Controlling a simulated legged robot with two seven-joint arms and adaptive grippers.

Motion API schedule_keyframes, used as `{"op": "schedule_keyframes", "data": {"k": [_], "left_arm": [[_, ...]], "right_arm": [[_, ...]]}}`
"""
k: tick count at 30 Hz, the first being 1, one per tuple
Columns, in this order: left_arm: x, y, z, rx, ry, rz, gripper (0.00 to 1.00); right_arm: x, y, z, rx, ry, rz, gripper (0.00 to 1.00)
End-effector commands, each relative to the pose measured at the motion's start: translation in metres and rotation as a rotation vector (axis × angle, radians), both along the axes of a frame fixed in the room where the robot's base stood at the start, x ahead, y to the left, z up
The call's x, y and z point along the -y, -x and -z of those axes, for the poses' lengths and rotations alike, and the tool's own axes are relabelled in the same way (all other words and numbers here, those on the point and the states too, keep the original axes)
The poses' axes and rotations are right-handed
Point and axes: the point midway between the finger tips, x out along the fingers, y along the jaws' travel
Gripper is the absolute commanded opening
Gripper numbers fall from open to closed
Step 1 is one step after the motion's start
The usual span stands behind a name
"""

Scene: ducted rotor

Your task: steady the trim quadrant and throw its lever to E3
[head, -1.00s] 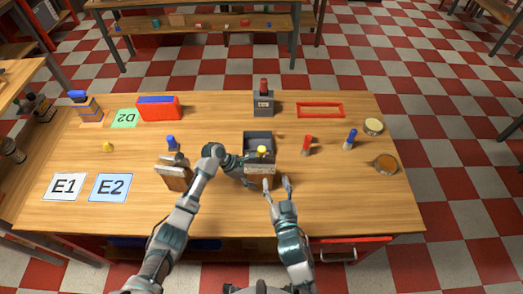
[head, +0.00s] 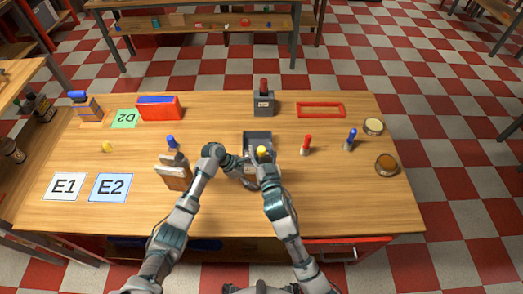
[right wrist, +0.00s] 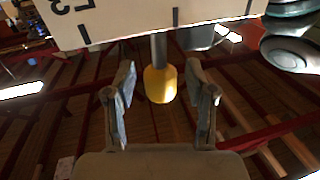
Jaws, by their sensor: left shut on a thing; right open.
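The trim quadrant is a dark grey box (head: 257,136) at the middle of the table. Its lever has a yellow knob (head: 263,151), which also shows in the right wrist view (right wrist: 160,86) on a grey stem. A pale plate (right wrist: 140,18) there carries an upside-down E3 mark and dark ticks. My left gripper (head: 248,181) is shut on the quadrant at its near left side, with its fingertips partly hidden. My right gripper (right wrist: 163,76) is open, with one finger on each side of the knob and visible gaps; its arm hides the quadrant's front in the head view.
A brown block stand (head: 175,179) and a blue-topped piece (head: 171,144) are left of my arms. A red-knobbed piece (head: 306,145) stands close on the right. A grey box with a red handle (head: 263,102) is behind. The table's front right is clear.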

Motion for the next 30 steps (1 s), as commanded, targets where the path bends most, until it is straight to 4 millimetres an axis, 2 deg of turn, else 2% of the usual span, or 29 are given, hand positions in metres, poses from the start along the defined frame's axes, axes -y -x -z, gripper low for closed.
{"op": "schedule_keyframes", "data": {"k": [5, 12, 20, 27, 30], "left_arm": [[0.0, 0.001, 0.002, -0.003, -0.002, 0.0, 0.33], [0.0, 0.001, 0.002, -0.003, -0.002, 0.0, 0.33], [0.0, 0.001, 0.002, -0.003, -0.002, 0.0, 0.33], [0.0, 0.001, 0.002, -0.003, -0.002, 0.0, 0.33], [-0.001, 0.001, 0.002, -0.003, -0.002, 0.0, 0.33]], "right_arm": [[0.0, 0.0, 0.0, 0.0, 0.0, 0.0, 0.55], [0.0, 0.0, 0.001, -0.001, 0.0, 0.0, 0.0], [0.005, 0.001, 0.002, -0.002, -0.047, 0.002, 0.0], [0.035, 0.002, 0.011, 0.014, -0.388, 0.004, 0.0], [0.041, 0.002, 0.013, 0.02, -0.468, 0.002, 0.0]]}}
